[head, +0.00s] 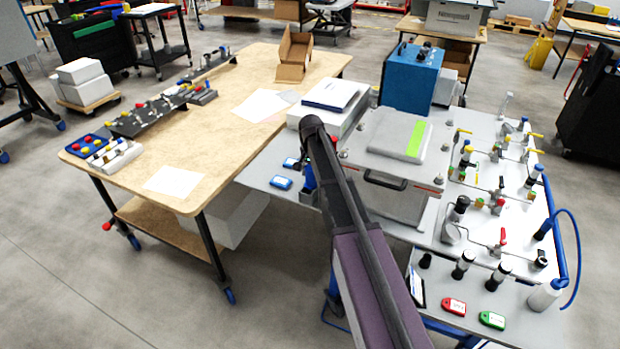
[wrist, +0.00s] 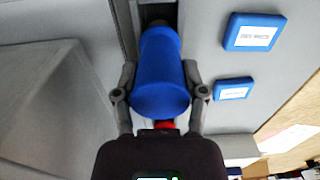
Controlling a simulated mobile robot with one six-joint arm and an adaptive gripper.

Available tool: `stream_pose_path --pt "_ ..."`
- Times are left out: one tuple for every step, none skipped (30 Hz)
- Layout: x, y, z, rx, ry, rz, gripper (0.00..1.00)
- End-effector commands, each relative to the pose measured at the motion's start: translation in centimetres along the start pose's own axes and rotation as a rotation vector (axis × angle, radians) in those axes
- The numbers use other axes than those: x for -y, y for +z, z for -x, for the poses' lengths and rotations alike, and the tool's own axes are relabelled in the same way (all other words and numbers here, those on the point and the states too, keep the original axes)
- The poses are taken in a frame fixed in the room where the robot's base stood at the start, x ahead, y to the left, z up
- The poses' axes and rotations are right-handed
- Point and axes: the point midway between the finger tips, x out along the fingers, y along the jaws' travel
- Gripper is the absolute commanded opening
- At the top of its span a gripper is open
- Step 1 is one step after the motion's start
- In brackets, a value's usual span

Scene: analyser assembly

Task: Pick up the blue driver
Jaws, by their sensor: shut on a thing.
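The blue driver (wrist: 161,88) fills the middle of the wrist view, its thick blue handle toward the camera. My gripper (wrist: 160,70) has one finger on each side of the handle and is shut on it. The driver's far end runs into a dark slot or holder at the top of the wrist view; I cannot tell whether it is still seated. In the head view, a bit of the blue driver (head: 309,178) shows left of my arm, just above a small grey holder (head: 308,197). My arm hides the gripper there.
Two blue labelled tags (head: 281,183) lie on the grey bench left of the holder. A grey case (head: 386,182) and a white box stack (head: 330,108) stand close by. Valves and fittings (head: 497,200) crowd the white panel at right. The wooden table (head: 225,150) has free room.

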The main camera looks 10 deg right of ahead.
Motion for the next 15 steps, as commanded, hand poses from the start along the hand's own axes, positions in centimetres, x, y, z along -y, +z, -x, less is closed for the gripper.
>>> stream_pose_path --pt "0.0 0.0 0.0 0.000 -0.001 0.000 0.00" --pt "0.0 0.0 0.0 0.000 -0.001 0.000 0.00" --pt "0.0 0.0 0.0 0.000 -0.001 0.000 0.00" --pt "0.0 0.0 0.0 0.000 -0.001 0.000 0.00" --pt "0.0 0.0 0.0 0.000 -0.001 0.000 0.00" --pt "0.0 0.0 0.1 0.000 -0.001 0.000 0.00" --pt "0.0 0.0 0.1 0.000 -0.001 0.000 0.00" --pt "0.0 0.0 0.2 0.000 -0.001 0.000 0.00" --pt "0.0 0.0 0.4 0.000 -0.001 0.000 0.00" --pt "0.0 0.0 0.5 0.000 -0.001 0.000 0.00" --pt "0.0 0.0 0.6 0.000 -0.001 0.000 0.00" --pt "0.0 0.0 0.8 0.000 -0.001 0.000 0.00" --pt "0.0 0.0 1.0 0.000 -0.001 0.000 0.00" --pt "0.0 0.0 1.2 0.000 -0.001 0.000 0.00" --pt "0.0 0.0 1.4 0.000 -0.001 0.000 0.00"
